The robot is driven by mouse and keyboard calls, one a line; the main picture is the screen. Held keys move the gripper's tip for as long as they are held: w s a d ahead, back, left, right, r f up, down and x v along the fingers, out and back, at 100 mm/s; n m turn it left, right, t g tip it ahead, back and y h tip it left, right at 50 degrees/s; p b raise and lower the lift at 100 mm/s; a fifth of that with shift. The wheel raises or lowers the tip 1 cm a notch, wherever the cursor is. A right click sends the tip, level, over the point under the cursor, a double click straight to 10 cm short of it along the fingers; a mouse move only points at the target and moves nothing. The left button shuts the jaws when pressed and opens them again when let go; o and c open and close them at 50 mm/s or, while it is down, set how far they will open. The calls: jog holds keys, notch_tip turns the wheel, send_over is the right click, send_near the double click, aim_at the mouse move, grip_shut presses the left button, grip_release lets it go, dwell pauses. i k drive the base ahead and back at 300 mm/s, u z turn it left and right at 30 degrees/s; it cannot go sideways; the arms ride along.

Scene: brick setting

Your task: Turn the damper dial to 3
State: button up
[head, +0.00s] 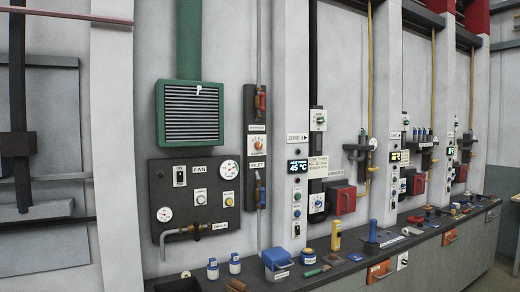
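A square white plate with an orange-centred round dial (257,146) is on the wall, on a dark vertical strip, under a small label too blurred to read surely; it may be the damper dial. Its pointer position is too small to read. Other dials show on the column to its right: one high up (319,120) and a blue-marked one (317,204) lower down. My gripper is not in view.
A dark fan panel (195,222) with gauges and a pipe is at left, below a green vent box (189,113). A display (299,167) reads 45 °C. A long bench (400,250) runs below, holding a blue box (277,261), small jars and tools.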

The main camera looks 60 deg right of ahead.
aim_at(258, 145)
jog(key=k, duration=0.55)
jog(key=z, duration=1.05)
jog(key=i, duration=0.55)
jog(key=u, duration=0.25)
